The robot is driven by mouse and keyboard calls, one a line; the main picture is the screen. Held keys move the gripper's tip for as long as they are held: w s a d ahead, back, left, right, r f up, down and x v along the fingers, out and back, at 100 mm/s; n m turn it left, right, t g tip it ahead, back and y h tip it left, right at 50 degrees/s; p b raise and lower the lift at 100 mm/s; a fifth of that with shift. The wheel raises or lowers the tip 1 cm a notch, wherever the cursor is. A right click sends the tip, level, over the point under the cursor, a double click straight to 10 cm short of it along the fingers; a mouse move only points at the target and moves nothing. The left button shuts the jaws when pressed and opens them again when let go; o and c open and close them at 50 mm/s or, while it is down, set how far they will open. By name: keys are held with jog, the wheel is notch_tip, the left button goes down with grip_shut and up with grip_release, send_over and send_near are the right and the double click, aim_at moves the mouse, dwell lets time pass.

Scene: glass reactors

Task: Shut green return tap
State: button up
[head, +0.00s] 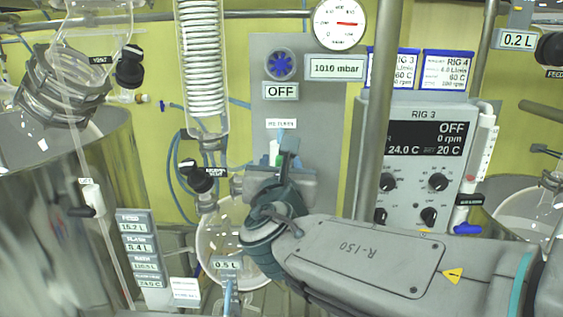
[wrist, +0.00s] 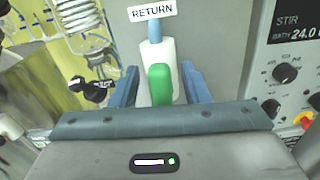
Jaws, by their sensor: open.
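The green return tap handle (wrist: 160,84) shows in the wrist view under the "RETURN" label (wrist: 152,12). It lies in line with its white body (wrist: 155,55) and the blue pipe stub (wrist: 155,30) above. My gripper (wrist: 161,88) is open, with one blue finger on each side of the handle. A gap shows on both sides; contact deeper down cannot be told. In the head view my gripper (head: 284,150) is at the grey panel (head: 262,110), below the return label (head: 281,123), and hides most of the tap.
The RIG 3 control box (head: 412,160) and a metal post (head: 375,110) stand close on the right. A glass coil condenser (head: 202,70) and a black-knobbed valve (head: 195,177) are on the left. A blue dial (head: 280,64) reading OFF is above.

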jog(key=shift+w, duration=0.1)
grip_shut()
